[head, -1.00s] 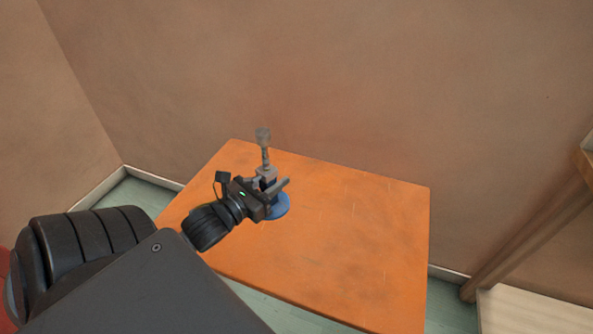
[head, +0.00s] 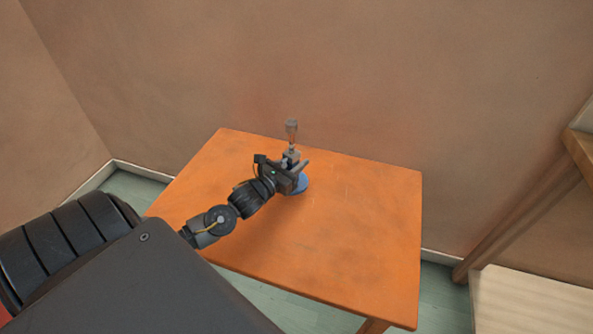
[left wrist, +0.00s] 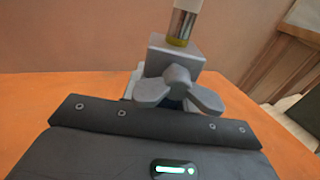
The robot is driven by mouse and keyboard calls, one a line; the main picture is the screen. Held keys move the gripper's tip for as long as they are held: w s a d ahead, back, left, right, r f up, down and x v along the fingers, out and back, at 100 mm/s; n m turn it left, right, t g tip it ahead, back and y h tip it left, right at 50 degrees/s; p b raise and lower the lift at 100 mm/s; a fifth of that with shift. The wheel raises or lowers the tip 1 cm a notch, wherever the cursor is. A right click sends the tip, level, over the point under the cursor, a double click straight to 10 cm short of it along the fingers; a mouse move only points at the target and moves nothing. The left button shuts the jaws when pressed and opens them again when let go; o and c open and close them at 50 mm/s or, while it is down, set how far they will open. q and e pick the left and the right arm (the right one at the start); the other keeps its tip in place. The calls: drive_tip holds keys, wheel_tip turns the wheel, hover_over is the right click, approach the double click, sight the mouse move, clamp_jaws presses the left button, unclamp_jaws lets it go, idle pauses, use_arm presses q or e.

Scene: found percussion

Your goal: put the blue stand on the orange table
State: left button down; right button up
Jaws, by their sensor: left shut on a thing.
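The blue stand has a round blue base (head: 301,185) and a grey clamp block with an upright post on top. It is upright over the back middle of the orange table (head: 340,230). Whether its base touches the tabletop or hovers just above, I cannot tell. My left gripper (head: 293,172) is shut on the stand below its clamp and hides part of it. In the left wrist view the stand's grey clamp (left wrist: 176,58), with a wing nut, shows just beyond my gripper; the blue base is hidden there. My right gripper is not in view.
The brown wall (head: 340,80) is close behind the table's back edge. The tabletop is otherwise bare, with free room to the right and front. A wooden frame with a pale board (head: 530,300) stands at the right.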

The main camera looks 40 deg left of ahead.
use_arm(q)
drive_tip(key=shift+w+f, duration=0.25)
drive_tip(key=shift+f, duration=0.05)
wheel_tip(320, 180, down, 2)
drive_tip(key=shift+f, duration=0.45)
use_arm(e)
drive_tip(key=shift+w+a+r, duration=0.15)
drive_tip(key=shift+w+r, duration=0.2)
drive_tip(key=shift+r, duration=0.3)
use_arm(q)
drive_tip(key=shift+f, duration=0.1)
drive_tip(key=c, duration=1.5)
unclamp_jaws()
drive_tip(key=shift+f+b, duration=0.15)
drive_tip(key=shift+b, duration=0.15)
drive_tip(key=shift+c, duration=0.2)
drive_tip(key=o, duration=0.5)
drive_tip(key=shift+c, duration=0.2)
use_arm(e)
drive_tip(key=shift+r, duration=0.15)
